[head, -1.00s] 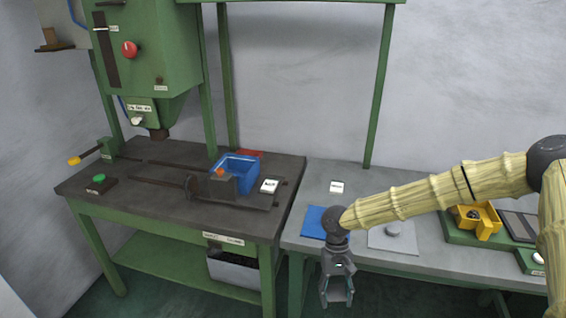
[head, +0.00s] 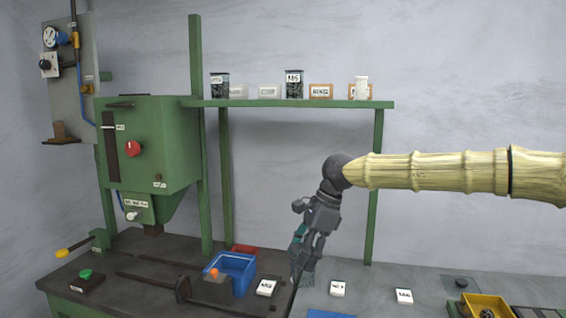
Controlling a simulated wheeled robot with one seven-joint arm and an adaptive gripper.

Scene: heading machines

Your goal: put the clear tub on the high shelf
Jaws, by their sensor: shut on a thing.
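My gripper (head: 303,262) hangs down in front of the back wall, between the dark table and the grey bench, with its fingers pointing down. It is shut on the clear tub, whose outline is hard to make out between the dark fingers. The high shelf (head: 330,104) is a green board on green posts, above and behind my gripper. It carries dark labelled jars (head: 294,84), pale tubs (head: 268,91), cardboard boxes (head: 321,91) and a white bottle (head: 362,88).
Short bare gaps show between the things on the shelf. A green machine (head: 150,145) stands to the left. A blue bin (head: 236,270) sits on the dark table below. A green post (head: 375,190) stands right of my gripper. A yellow bin (head: 487,304) is at lower right.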

